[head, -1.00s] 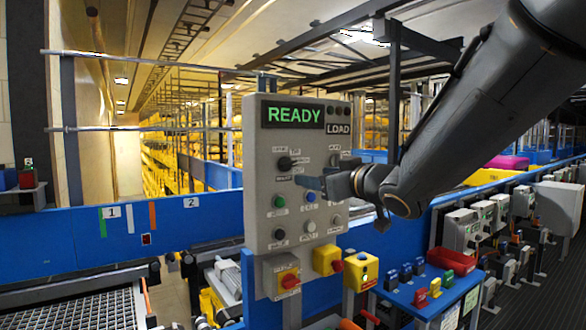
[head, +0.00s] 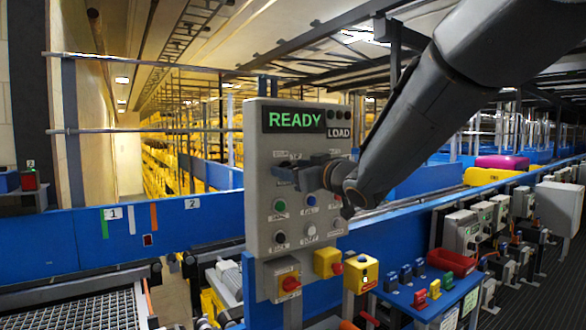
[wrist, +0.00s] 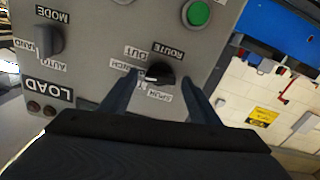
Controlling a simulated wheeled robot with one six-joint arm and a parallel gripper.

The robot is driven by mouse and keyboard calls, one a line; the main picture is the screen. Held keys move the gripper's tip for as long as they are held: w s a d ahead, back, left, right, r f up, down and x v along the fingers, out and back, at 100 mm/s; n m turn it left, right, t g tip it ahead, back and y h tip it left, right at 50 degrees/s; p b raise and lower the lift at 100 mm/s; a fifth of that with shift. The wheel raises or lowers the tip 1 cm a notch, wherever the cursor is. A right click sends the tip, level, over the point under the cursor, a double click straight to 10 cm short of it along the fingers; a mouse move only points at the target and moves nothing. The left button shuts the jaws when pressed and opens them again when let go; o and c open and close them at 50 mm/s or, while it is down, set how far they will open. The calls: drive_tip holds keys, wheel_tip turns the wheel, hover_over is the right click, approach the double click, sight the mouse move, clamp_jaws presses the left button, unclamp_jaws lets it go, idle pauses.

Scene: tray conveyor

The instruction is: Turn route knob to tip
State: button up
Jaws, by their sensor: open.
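The route knob (wrist: 162,76) is black with a white pointer mark. In the wrist view it sits on the grey control panel (head: 262,225), under an upside-down ROUTE label. Its mark points left in that view, toward a small label I cannot fully read. My gripper (wrist: 157,88) is open, with one finger on each side of the knob. I cannot tell whether either finger touches it. In the head view my gripper (head: 290,174) is at the panel's face and mostly hides the knob. The panel's screen (head: 294,120) reads READY.
A mode knob (wrist: 48,40) and a green button (wrist: 197,13) flank the route knob in the wrist view. Below the panel are red-and-yellow switch boxes (head: 327,263). A blue shelf (head: 425,295) with small coloured parts stands at lower right.

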drive_tip(key=c, duration=1.1)
drive_tip(key=shift+o, duration=0.2)
drive_tip(key=shift+b, duration=0.3)
drive_tip(key=shift+s+a+f+n+b, duration=0.1)
drive_tip(key=shift+n+b, duration=3.3)
drive_tip(key=shift+n, duration=0.4)
